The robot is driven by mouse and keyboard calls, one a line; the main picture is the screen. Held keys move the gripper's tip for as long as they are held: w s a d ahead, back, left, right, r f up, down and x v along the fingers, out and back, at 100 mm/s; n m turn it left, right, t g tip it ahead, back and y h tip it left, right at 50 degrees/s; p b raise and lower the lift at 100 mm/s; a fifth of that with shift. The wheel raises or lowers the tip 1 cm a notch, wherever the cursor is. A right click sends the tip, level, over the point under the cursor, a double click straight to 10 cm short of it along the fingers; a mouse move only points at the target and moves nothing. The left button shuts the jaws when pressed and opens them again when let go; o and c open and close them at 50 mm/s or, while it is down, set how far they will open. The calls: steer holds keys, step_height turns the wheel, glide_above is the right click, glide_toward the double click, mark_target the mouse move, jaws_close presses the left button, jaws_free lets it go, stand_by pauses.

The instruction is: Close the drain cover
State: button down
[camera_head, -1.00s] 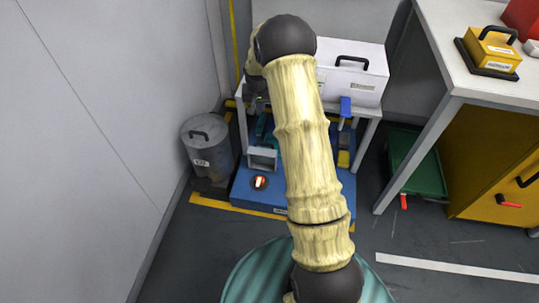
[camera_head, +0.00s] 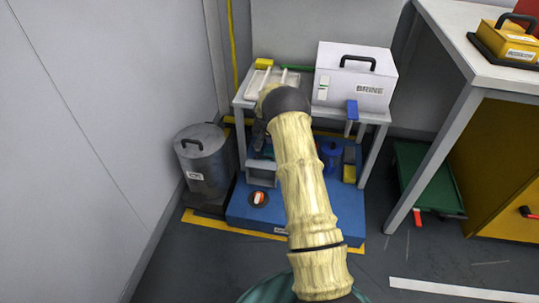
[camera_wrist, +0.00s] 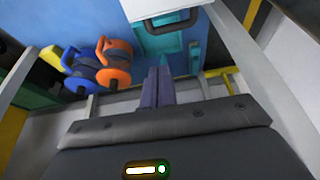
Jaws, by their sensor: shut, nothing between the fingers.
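I cannot tell for certain which part is the drain cover. In the head view, a grey open-fronted flap or box (camera_head: 262,171) stands on the blue base (camera_head: 240,216) under the small table. A dark round fitting with an orange-and-white mark (camera_head: 259,198) sits in front of it. In the wrist view, a pale panel with a teal rim and a grey handle (camera_wrist: 172,22) lies just beyond the fingertips, beside a teal part (camera_wrist: 196,56). My gripper (camera_wrist: 159,72) is shut and empty, apart from the panel. In the head view my arm mostly hides the gripper.
The table carries a white BRINE box (camera_head: 352,90) and a pale tray (camera_head: 272,82). Its legs frame the space tightly. A grey lidded bin (camera_head: 204,165) stands left. Orange (camera_wrist: 115,60) and blue (camera_wrist: 80,66) handled fittings show in the wrist view.

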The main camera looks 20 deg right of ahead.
step_height(320, 180, down, 9)
steer(key=b, duration=0.8)
steer(key=shift+s+f, duration=0.2)
steer(key=shift+a, duration=0.1)
stand_by(0.5)
